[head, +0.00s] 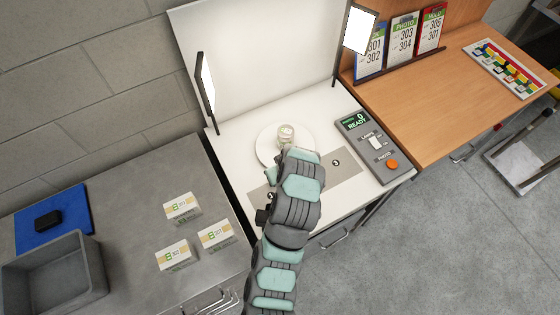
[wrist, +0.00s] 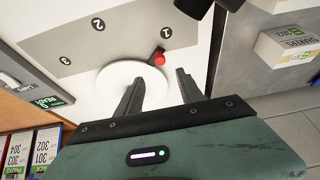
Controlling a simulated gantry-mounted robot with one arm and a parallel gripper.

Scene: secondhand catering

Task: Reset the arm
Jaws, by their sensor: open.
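My gripper (head: 290,160) is over the white photo table (head: 240,135) in the head view, at the front edge of a round white plate (head: 263,142). My arm hides most of it there. In the wrist view its two fingers (wrist: 161,73) are apart with nothing between them, and the plate (wrist: 115,80) shows behind them. A small pale jar (head: 286,131) stands on the plate, just beyond my gripper in the head view. I cannot tell whether they touch. A red knob (wrist: 159,59) shows near the mark 1 in the wrist view.
A control box (head: 373,142) is to the right, and two lamps (head: 206,85) (head: 360,27) stand at the sides. Three cartons (head: 181,208) (head: 173,255) (head: 215,235), a grey bin (head: 90,285) and a blue mat (head: 70,205) are on the left bench. Numbered cards (head: 403,40) stand on the wooden desk.

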